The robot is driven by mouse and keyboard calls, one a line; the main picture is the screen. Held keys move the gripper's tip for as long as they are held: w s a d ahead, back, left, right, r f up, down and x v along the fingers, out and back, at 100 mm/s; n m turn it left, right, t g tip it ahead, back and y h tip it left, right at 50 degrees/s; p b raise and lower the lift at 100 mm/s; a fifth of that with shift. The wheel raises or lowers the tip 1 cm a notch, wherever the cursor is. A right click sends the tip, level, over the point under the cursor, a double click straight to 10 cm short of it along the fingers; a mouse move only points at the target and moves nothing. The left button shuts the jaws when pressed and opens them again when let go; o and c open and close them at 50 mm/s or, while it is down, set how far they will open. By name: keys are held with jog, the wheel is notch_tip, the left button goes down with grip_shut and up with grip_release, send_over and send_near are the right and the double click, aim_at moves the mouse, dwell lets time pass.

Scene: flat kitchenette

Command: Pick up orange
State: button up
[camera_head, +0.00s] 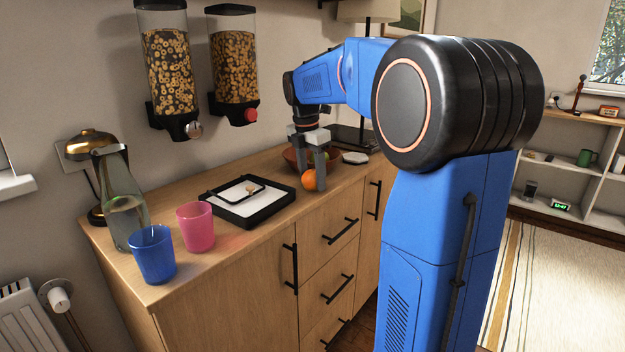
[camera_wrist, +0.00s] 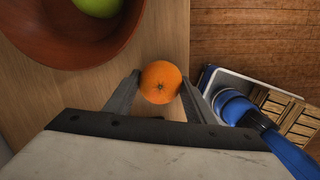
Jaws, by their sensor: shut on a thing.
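The orange (camera_head: 309,180) is at the front edge of the wooden sideboard, in front of the bowl. In the wrist view the orange (camera_wrist: 160,82) lies between the two fingertips of my gripper (camera_wrist: 158,88). My gripper (camera_head: 313,178) points down from above in the head view and is shut on the orange. I cannot tell whether the orange is lifted off the sideboard top.
A brown bowl (camera_wrist: 62,45) with a green fruit (camera_wrist: 98,5) stands close to my gripper. A black-rimmed tray (camera_head: 265,213), a pink cup (camera_head: 196,227), a blue cup (camera_head: 152,255) and a glass bottle (camera_head: 122,200) stand on the sideboard (camera_head: 215,263). Two cereal dispensers hang above.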

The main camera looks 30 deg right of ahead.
aim_at(312, 170)
notch_tip(312, 170, up, 9)
jog(key=shift+f, duration=0.15)
jog(key=shift+w+r, duration=0.2)
jog(key=shift+r, duration=0.5)
jog(key=w+d, duration=0.3)
jog(key=w, duration=0.5)
jog(key=w+d, duration=0.4)
jog(key=w, duration=0.5)
jog(key=shift+w+r, duration=0.2)
jog(key=shift+r, duration=0.15)
jog(key=shift+f, duration=0.15)
jog(key=shift+f, duration=2.4)
jog(key=shift+f, duration=0.7)
